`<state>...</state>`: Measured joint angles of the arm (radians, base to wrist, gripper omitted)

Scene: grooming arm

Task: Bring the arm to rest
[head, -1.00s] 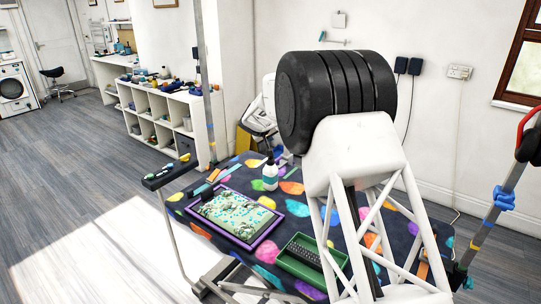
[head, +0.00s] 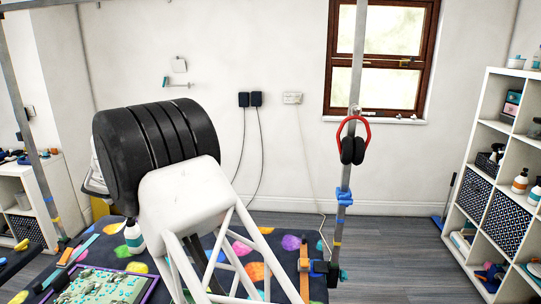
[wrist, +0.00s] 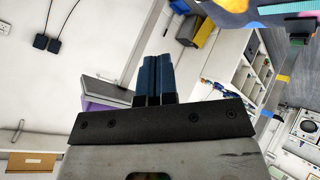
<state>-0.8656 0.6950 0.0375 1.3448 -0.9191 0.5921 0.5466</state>
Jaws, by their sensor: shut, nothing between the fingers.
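My gripper (wrist: 157,60) shows in the wrist view with its two dark blue fingers side by side. It is shut and holds nothing. It is in the air, and the wall and floor behind it look tilted. In the head view I cannot make out my gripper; the large black and white parts of my arm fill the left middle. The table with the dark, colourful spotted cover (head: 220,243) is partly hidden behind them. A corner of it also shows at the top right of the wrist view (wrist: 262,18).
A purple-rimmed tray (head: 154,290) and a white bottle (head: 134,238) are on the table. A metal post (head: 345,215) carries red and black earmuffs (head: 352,146). A shelf unit (head: 487,130) stands right, a window (head: 380,60) above.

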